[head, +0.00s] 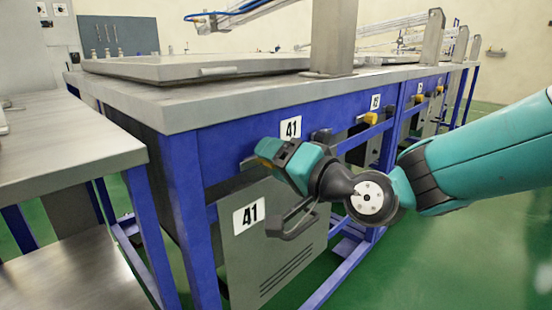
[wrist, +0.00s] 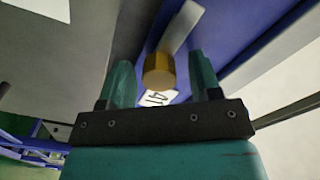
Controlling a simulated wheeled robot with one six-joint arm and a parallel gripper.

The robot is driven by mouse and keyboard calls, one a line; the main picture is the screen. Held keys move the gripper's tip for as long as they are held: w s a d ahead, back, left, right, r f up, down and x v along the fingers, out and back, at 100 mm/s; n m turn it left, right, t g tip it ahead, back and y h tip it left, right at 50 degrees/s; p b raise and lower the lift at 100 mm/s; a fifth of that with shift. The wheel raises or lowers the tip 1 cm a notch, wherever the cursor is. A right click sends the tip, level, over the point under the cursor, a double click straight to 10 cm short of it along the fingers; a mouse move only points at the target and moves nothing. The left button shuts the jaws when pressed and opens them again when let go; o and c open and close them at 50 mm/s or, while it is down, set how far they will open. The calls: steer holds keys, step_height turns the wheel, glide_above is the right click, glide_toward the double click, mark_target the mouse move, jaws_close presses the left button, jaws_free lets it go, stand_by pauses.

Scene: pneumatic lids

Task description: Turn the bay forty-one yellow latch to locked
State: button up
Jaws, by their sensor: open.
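The bay forty-one yellow latch shows in the wrist view as a yellow round knob (wrist: 158,74) on a flat grey metal lever (wrist: 182,27). My gripper (wrist: 161,67) is open, with one finger on each side of the knob and visible gaps to it. In the head view my gripper (head: 264,150) is at the blue front rail, just left of and below the upper white 41 label (head: 290,127), and hides most of the latch. The label (wrist: 158,97) shows partly behind the knob in the wrist view.
A grey panel with a second 41 label (head: 249,215) and a dark handle (head: 291,222) lies below the rail. Another yellow latch (head: 370,118) sits further right, with more beyond. A steel table (head: 70,140) stands close at the left.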

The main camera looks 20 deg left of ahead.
steer(key=c, duration=0.9)
steer(key=shift+f+n+b, duration=0.15)
steer(key=shift+n+b, duration=0.15)
steer(key=shift+b, duration=0.1)
steer(key=n+b, duration=0.3)
steer(key=shift+f+n+b, duration=0.15)
steer(key=shift+n+b, duration=0.15)
steer(key=shift+b, duration=0.1)
steer(key=n+b, duration=0.4)
steer(key=shift+n, duration=0.3)
steer(key=n+b, duration=0.5)
steer(key=shift+a, duration=0.1)
steer(key=shift+o, duration=0.2)
steer(key=n+b, duration=0.2)
steer(key=n, duration=0.1)
steer(key=shift+n+b, duration=0.45)
steer(key=shift+n, duration=0.05)
